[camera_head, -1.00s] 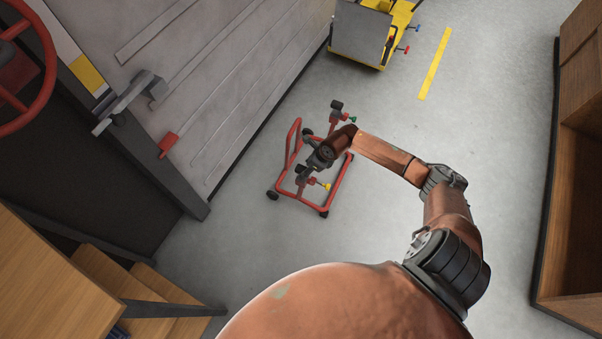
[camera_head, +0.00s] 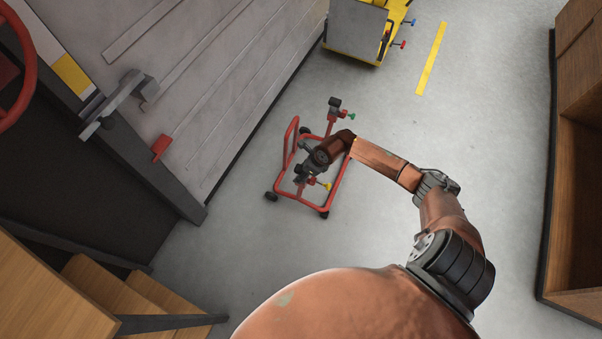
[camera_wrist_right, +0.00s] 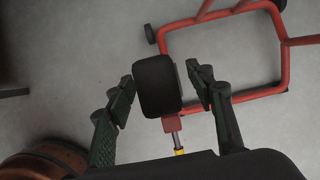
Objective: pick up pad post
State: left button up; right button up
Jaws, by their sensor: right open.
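A red wheeled stand (camera_head: 340,181) sits on the floor and carries two pad posts. The far pad post (camera_head: 334,103) has a black pad and a green knob. The near pad post (camera_head: 311,181) has a yellow knob; my right gripper (camera_head: 304,166) partly hides its top. In the right wrist view, its black pad (camera_wrist_right: 157,88) lies between the two fingers of my right gripper (camera_wrist_right: 160,80), with its red post and yellow part below. The fingers are open, one on each side of the pad; I cannot tell whether either touches it. My left gripper is not in view.
A grey lift deck (camera_head: 215,75) lies to the left of the stand. A yellow cart (camera_head: 350,38) stands at the far side and a wooden shelf unit (camera_head: 580,150) at the right. Wooden steps (camera_head: 95,285) are at lower left. The floor right of the stand is clear.

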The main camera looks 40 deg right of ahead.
jog(key=shift+c, duration=0.5)
grip_shut()
jog(key=shift+r, duration=0.1)
